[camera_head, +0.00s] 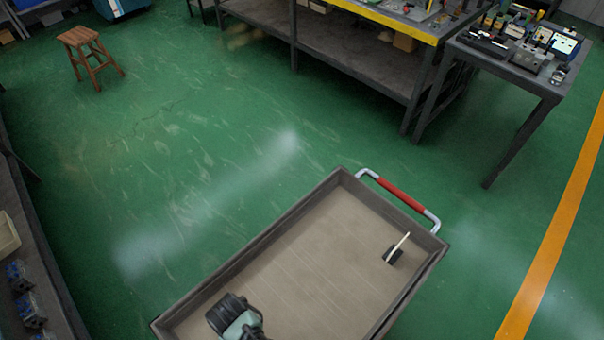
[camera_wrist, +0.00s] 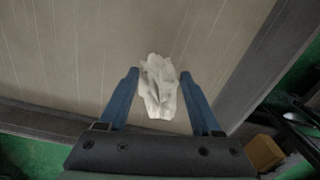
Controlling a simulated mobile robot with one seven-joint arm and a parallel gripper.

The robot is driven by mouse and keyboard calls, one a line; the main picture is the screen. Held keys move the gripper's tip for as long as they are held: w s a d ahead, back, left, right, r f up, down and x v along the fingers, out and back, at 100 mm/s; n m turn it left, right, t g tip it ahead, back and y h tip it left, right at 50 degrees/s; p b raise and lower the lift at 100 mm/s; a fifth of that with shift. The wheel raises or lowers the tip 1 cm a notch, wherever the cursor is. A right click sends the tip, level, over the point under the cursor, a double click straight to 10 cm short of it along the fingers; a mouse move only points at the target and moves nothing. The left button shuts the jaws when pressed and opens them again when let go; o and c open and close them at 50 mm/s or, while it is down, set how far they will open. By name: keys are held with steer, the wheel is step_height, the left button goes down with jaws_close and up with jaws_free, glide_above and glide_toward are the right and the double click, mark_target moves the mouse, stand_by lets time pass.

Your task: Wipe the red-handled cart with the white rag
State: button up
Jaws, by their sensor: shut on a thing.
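The red-handled cart (camera_head: 300,240) stands at the bottom centre of the head view, a grey tray with a raised rim and a red grip (camera_head: 400,195) on a metal bar at its far end. Its brown tray surface (camera_wrist: 70,60) fills most of the wrist view. The white rag (camera_wrist: 160,92) is crumpled between the blue fingers of my gripper (camera_wrist: 160,73), which is shut on it. The rag is over the tray near a corner of the rim; I cannot tell if it touches the surface. I do not make out the rag in the head view.
A small black item with a pale upright part (camera_head: 394,252) is in the tray near the handle. A workbench (camera_head: 365,55) and a side table with tools (camera_head: 520,70) stand behind. A wooden stool (camera_head: 88,52) is at far left. Green floor between is clear.

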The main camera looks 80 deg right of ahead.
step_height(320, 180, up, 3)
steer(key=shift+w+f+p, duration=0.1)
steer(key=shift+f+p, duration=0.05)
steer(key=shift+p, duration=0.85)
steer(key=shift+r+p, duration=0.35)
steer(key=shift+r, duration=0.1)
